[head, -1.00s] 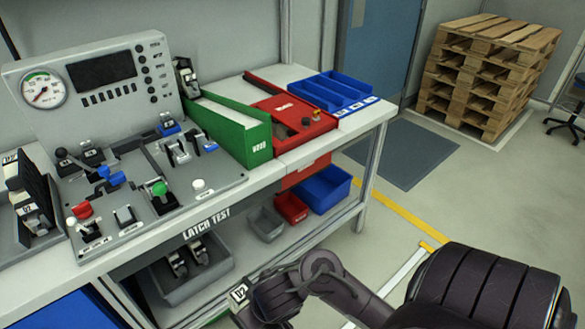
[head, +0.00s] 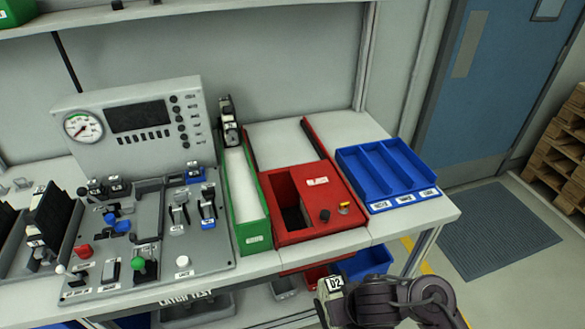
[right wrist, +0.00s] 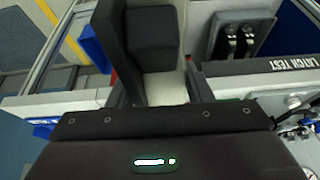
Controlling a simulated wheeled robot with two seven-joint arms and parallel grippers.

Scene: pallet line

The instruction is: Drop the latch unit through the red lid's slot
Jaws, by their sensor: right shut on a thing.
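The red lid (head: 340,210) tops a red box on the bench, with a dark rectangular slot (head: 289,198) in its left part. My right gripper (head: 346,302) is at the bottom of the head view, in front of the bench edge and below the lid in the picture. It is shut on the latch unit (head: 331,287), which shows a white D2 label. In the right wrist view dark and pale parts (right wrist: 165,88) sit at the jaws, partly hidden. My left gripper is not in view.
A green bin (head: 255,238) stands left of the red lid, and a blue divided tray (head: 388,175) right of it. A control panel (head: 205,257) with levers is further left. Lower-shelf bins lie below the bench edge.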

